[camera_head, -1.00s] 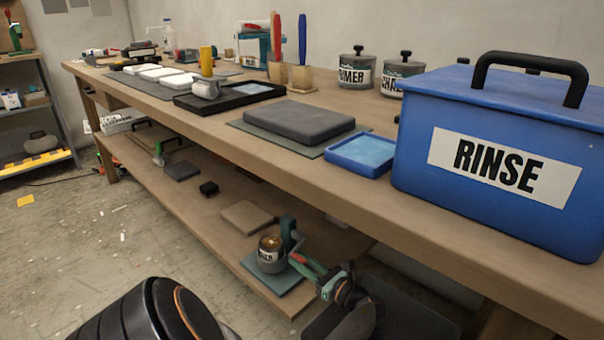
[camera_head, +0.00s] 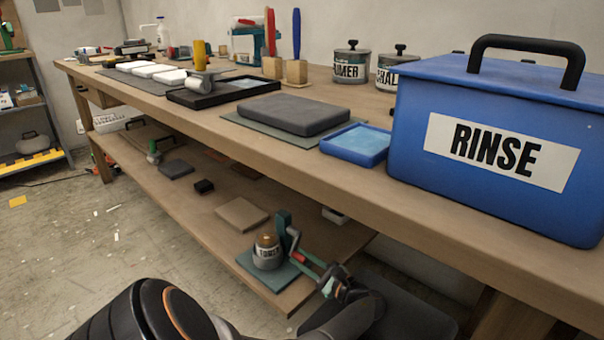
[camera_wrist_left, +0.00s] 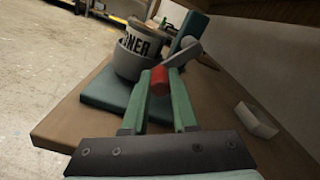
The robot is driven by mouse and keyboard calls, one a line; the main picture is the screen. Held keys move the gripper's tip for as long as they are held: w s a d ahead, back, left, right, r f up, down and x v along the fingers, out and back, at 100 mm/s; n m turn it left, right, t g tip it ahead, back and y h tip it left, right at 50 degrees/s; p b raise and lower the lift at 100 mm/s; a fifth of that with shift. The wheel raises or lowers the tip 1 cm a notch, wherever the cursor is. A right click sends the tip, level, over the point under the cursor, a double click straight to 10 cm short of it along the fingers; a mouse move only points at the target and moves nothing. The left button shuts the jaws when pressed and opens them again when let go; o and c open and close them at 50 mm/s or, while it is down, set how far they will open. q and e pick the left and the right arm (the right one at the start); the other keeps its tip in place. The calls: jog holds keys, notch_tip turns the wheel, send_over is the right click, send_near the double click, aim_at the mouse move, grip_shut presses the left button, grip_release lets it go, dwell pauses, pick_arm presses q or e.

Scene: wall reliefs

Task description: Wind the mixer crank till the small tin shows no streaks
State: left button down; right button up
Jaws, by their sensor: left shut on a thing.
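The mixer stands at the near end of the lower shelf. It has a teal base (camera_head: 288,277), an upright teal post (camera_head: 283,226) and a grey crank arm (camera_wrist_left: 185,53). The small tin (camera_head: 267,245), labelled, sits in a grey holder on the base and shows again in the left wrist view (camera_wrist_left: 143,40). Its top looks brown in the head view; streaks are too small to tell. My left gripper (camera_wrist_left: 159,78) is shut on the red crank knob (camera_wrist_left: 158,85), beside the tin and post. My right gripper is out of view.
The workbench edge (camera_head: 300,165) runs above the shelf. A blue RINSE box (camera_head: 480,160) and a blue tray (camera_head: 355,146) stand on the bench. A tan slab (camera_head: 242,214) lies behind the mixer; a pale block (camera_wrist_left: 256,119) lies to its right. The floor at left is mostly clear.

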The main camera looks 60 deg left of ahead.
pick_arm(q)
jog(key=shift+s+f, duration=0.1)
jog(key=shift+f, duration=0.05)
jog(key=c, duration=0.7)
grip_release()
jog(key=shift+d, duration=0.1)
jog(key=v, duration=1.2)
jog(key=shift+d+p, duration=0.15)
jog(key=shift+p, duration=0.15)
